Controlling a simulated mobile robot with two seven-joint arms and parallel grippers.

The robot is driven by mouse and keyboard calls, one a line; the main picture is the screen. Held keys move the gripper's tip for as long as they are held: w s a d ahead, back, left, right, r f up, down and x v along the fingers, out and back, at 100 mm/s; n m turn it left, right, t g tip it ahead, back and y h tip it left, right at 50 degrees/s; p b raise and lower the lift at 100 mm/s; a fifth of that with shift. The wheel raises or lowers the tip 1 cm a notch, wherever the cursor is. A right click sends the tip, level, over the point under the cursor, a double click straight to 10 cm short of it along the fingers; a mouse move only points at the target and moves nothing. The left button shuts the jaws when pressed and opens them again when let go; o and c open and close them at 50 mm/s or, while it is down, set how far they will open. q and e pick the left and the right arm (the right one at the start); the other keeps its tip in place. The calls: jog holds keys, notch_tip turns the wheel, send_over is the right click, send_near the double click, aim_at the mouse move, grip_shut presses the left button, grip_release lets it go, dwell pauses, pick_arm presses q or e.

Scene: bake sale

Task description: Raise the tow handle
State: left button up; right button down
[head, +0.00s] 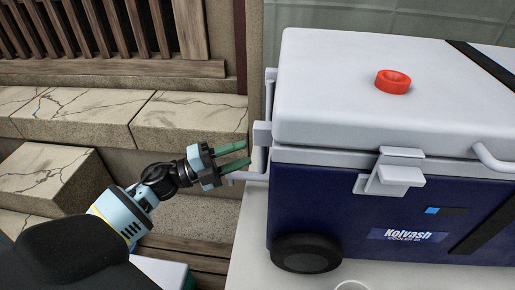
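A blue cooler (345,200) with a pale grey lid (340,85) stands on a light surface. The grey tow handle (248,177) shows at its left end as a low bar sticking out to the left; the rest is partly hidden behind the cooler. My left gripper (243,155) is at this end, its two green fingers pointing right towards the cooler. The fingers are apart with nothing visible between them. The lower finger is close to the low bar; I cannot tell whether they touch. My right gripper is not in view.
A grey latch (390,175) and a black wheel (306,253) are on the cooler's front. Cracked stone steps (190,120) and a wooden lattice stand behind on the left. The light surface (248,250) is bare left of the wheel.

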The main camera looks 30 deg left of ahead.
pick_arm(q)
jog(key=shift+x, duration=2.4)
grip_shut()
